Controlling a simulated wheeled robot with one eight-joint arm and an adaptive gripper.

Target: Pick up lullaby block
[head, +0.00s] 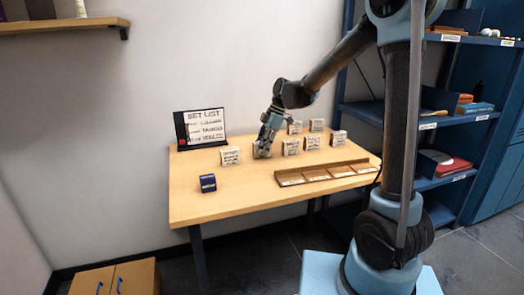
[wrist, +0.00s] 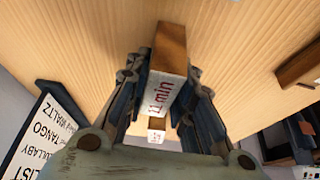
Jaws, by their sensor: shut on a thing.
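My gripper (head: 264,146) is over the table's middle, with its fingers closed on a small block (head: 261,152). In the wrist view the fingers (wrist: 160,85) hold this block by its sides; it has a brown wooden face and a white face reading "11 min" (wrist: 163,93). No title shows on the faces I see, so I cannot tell from the print if it is the lullaby block. It is at or just above the table top; I cannot tell which. The set list board (head: 203,128) stands at the table's back left; its lines "lullaby", "tango" and "waltz" show in the wrist view (wrist: 42,130).
Several similar labelled blocks stand close right of my gripper, one (head: 291,147) nearest. Another (head: 230,156) stands to its left. A wooden slotted rack (head: 322,174) lies at the front right. A dark blue block (head: 208,183) is at the front left. The table's front middle is clear.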

